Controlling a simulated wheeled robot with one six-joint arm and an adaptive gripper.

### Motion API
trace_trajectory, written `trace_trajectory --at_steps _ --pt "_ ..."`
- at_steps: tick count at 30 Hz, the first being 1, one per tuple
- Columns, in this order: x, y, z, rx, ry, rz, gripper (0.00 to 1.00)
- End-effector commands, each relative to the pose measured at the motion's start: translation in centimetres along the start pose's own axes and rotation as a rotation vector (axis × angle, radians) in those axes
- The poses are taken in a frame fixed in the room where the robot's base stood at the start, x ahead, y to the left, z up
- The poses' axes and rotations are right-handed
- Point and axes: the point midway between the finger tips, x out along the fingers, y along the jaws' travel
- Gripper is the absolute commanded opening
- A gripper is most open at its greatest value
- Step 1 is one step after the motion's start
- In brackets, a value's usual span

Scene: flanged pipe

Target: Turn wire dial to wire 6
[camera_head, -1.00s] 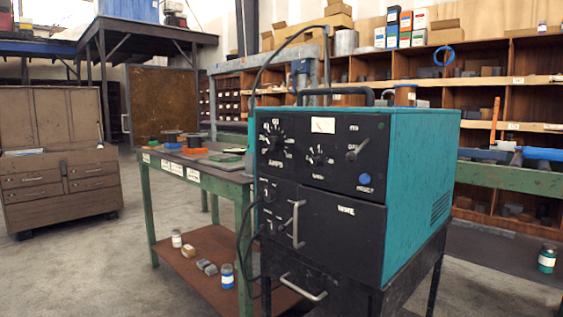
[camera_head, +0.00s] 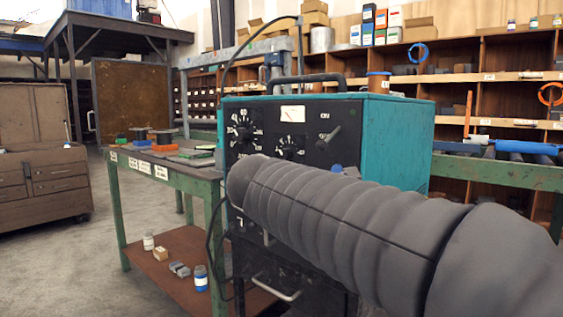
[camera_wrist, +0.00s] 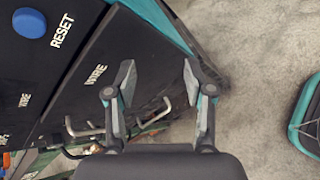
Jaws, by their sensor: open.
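The teal machine (camera_head: 398,112) stands with its black front panel (camera_head: 310,118) facing me. The small wire dial (camera_head: 290,147) is on the panel, right of the larger amps dial (camera_head: 243,130). Its pointer setting is too small to read, and I cannot make out its label in the head view. My grey-sleeved arm crosses in front of the lower panel. My gripper (camera_wrist: 158,78) shows in the wrist view, open and empty, over the panel's edge and the floor. The blue reset button (camera_wrist: 29,22) and two WIRE labels are left of it. The dial is not in the wrist view.
An on/off switch (camera_head: 330,138) sits right of the wire dial. Metal handles (camera_wrist: 165,110) stick out from the front near my fingers. A green workbench (camera_head: 180,170) stands to the left. Shelves (camera_head: 480,110) fill the back. Open floor (camera_wrist: 250,60) lies right in the wrist view.

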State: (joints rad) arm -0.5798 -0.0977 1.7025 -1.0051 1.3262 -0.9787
Motion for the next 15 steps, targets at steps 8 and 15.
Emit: trace_trajectory --at_steps 8,15 --pt "-8.7 12.2 -5.9 -0.476 -0.330 0.221 0.53" --pt "-13.4 15.4 -8.1 -0.611 -0.485 0.272 0.53"
